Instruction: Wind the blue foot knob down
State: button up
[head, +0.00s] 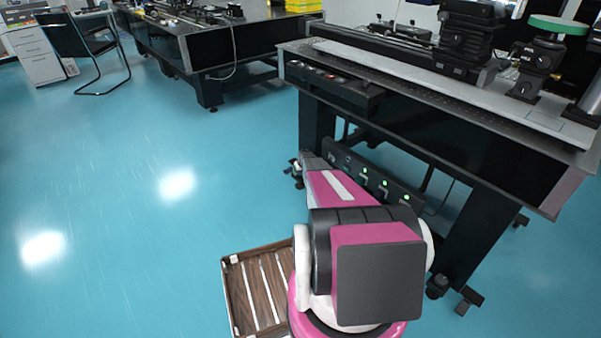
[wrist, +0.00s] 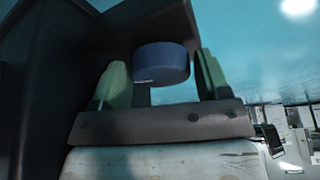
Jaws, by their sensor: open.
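In the wrist view the blue foot knob (wrist: 160,63) is a short dark blue cylinder below a dark table part. My gripper (wrist: 158,82) is open, with one green-padded finger on each side of the knob. In the head view my pink and white arm reaches to the foot of the near optical table (head: 480,160).
A dark leg or panel (wrist: 45,80) stands close at the left in the wrist view. In the head view a dark panel with green lights (head: 365,178) hangs under the table beside my arm. A second optical table (head: 200,45) stands behind.

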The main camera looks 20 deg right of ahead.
jog(key=c, duration=0.6)
jog(key=shift+c, duration=0.2)
jog(key=m, duration=0.2)
jog(key=m+h, duration=0.1)
jog(key=shift+a+m+h, duration=0.15)
jog(key=shift+m+h, duration=0.15)
jog(key=shift+m, duration=0.1)
jog(key=m, duration=0.2)
jog(key=m+g+h, duration=0.1)
jog(key=m, duration=0.1)
jog(key=shift+w+a+m+h, duration=0.1)
jog(key=shift+m+h, duration=0.2)
jog(key=shift+m, duration=0.1)
jog(key=o, duration=0.6)
